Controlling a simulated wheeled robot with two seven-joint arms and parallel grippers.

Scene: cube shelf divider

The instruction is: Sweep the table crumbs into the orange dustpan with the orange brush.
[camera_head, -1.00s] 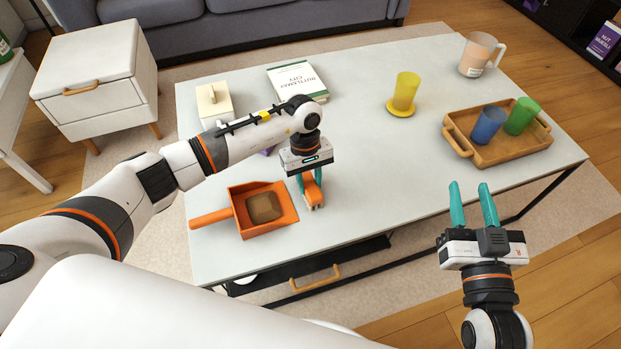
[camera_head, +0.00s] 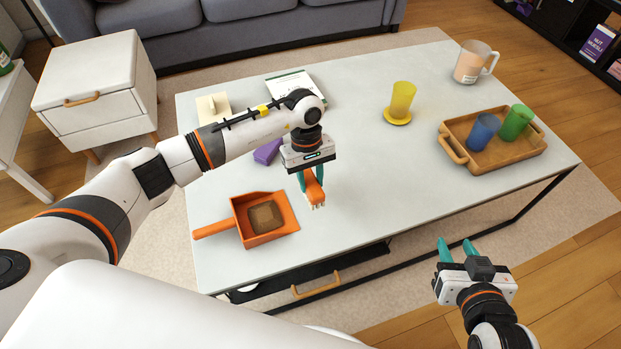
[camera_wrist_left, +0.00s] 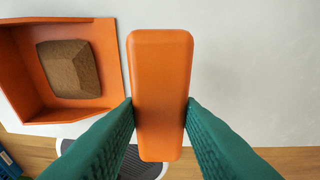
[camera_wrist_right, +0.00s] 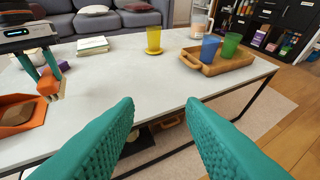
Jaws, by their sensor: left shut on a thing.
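The orange dustpan (camera_head: 287,222) lies on the white table with its handle to the left. A brown, block-like heap (camera_head: 265,216) sits inside it, and it also shows in the left wrist view (camera_wrist_left: 68,68). My left gripper (camera_head: 312,178) is shut on the orange brush (camera_head: 314,192), just right of the dustpan. The brush's orange back (camera_wrist_left: 161,95) lies between the teal fingers in the left wrist view. No loose crumbs are clearly visible on the table. My right gripper (camera_head: 457,246) is open and empty, off the table's front right edge.
A purple block (camera_head: 267,151), a cream box (camera_head: 212,107) and a book (camera_head: 290,84) stand behind my left arm. A yellow cup (camera_head: 401,98), a wooden tray (camera_head: 457,150) with blue and green cups, and a mug (camera_head: 474,62) are at right. The table's middle is clear.

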